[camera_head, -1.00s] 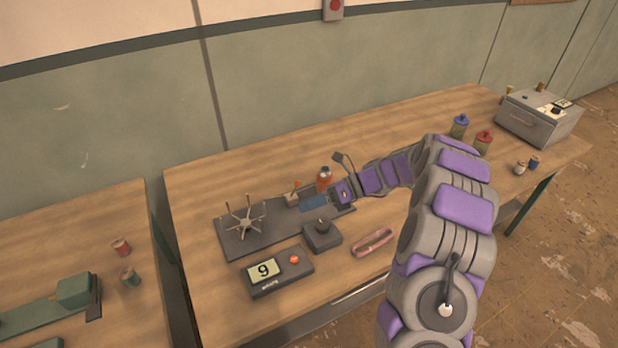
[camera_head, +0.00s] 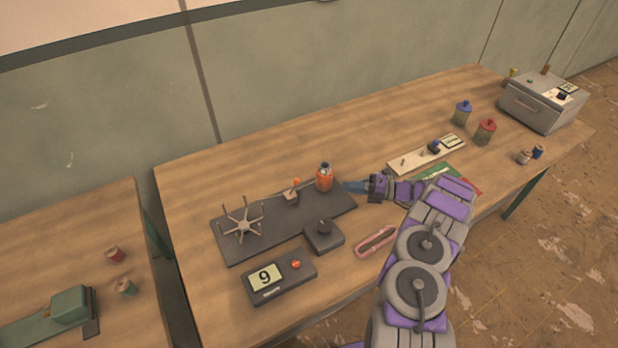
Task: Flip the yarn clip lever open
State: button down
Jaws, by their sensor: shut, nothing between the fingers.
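A dark winder base (camera_head: 275,232) lies on the wooden table. It carries a metal reel with several spokes (camera_head: 243,226) on its left. Near its back edge is a small grey clip with an orange-tipped lever (camera_head: 295,183); the lever points up, but its exact angle is too small to tell. An orange bottle-like yarn holder (camera_head: 324,178) stands just right of the clip. My gripper (camera_head: 347,186) is shut and empty at the base's right end, right of the orange holder and apart from the clip. Its blue fingers point left.
A dark block with a knob (camera_head: 323,234), a counter box showing 9 (camera_head: 279,278) and a pink oval tool (camera_head: 376,241) are in front. A pale board (camera_head: 410,160), blue (camera_head: 462,113) and red-topped jars (camera_head: 485,132) and a grey box (camera_head: 541,103) are at right. The back left tabletop is clear.

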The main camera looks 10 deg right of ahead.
jog(key=shift+w+d+f, duration=0.1)
jog(key=shift+d, duration=0.05)
jog(key=b+x, duration=0.2)
jog(key=x, duration=1.2)
jog(key=shift+b, duration=0.4)
